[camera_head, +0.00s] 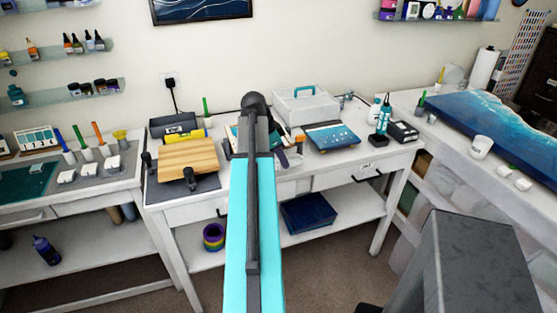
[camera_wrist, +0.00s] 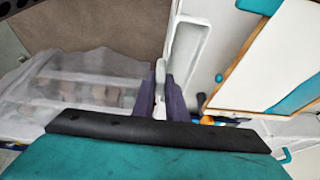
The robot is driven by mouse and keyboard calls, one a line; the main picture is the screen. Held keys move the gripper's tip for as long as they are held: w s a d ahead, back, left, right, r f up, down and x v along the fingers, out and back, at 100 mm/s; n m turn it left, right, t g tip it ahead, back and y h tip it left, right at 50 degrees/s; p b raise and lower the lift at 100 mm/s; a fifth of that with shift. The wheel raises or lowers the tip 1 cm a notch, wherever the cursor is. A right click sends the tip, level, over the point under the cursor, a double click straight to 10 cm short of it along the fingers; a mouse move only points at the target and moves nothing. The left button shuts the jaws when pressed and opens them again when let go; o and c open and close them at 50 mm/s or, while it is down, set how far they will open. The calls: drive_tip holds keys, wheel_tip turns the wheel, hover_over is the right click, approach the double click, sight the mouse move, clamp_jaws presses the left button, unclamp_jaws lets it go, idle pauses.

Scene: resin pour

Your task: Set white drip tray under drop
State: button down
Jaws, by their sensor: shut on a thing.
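In the wrist view my gripper (camera_wrist: 161,85) has its dark purple fingers shut on the white drip tray (camera_wrist: 187,48), a long shallow trough with a raised rim. The tray extends up from the fingertips, and the grip covers its near end. To its right is a panel (camera_wrist: 262,60) with a white face, a wooden edge and teal patches along its borders. I cannot make out a separate drop. In the head view my arm hides most of the gripper, in front of the middle bench (camera_head: 330,165).
A blue picture panel (camera_head: 333,137) and a pale toolbox (camera_head: 305,106) are on the middle bench. A wooden board (camera_head: 188,158) lies left of my arm. A large blue panel (camera_head: 490,120) and a white cup (camera_head: 480,147) are on the right bench. A grey block stands in the right foreground.

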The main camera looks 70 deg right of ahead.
drive_tip(key=shift+w+d+f+p, duration=0.15)
drive_tip(key=shift+w+d+p, duration=0.15)
drive_tip(key=shift+w+d, duration=0.8)
drive_tip(key=shift+s, duration=0.1)
drive_tip(key=shift+d, duration=0.1)
drive_tip(key=shift+w+d, duration=0.3)
drive_tip(key=shift+d, duration=0.1)
drive_tip(key=shift+w+f+p, duration=0.1)
drive_tip(key=shift+f+p, duration=0.1)
drive_tip(key=shift+p, duration=0.15)
drive_tip(key=shift+f+p, duration=0.6)
drive_tip(key=shift+f, duration=1)
drive_tip(key=shift+f, duration=0.15)
drive_tip(key=c, duration=1.8)
unclamp_jaws()
drive_tip(key=shift+o, duration=0.2)
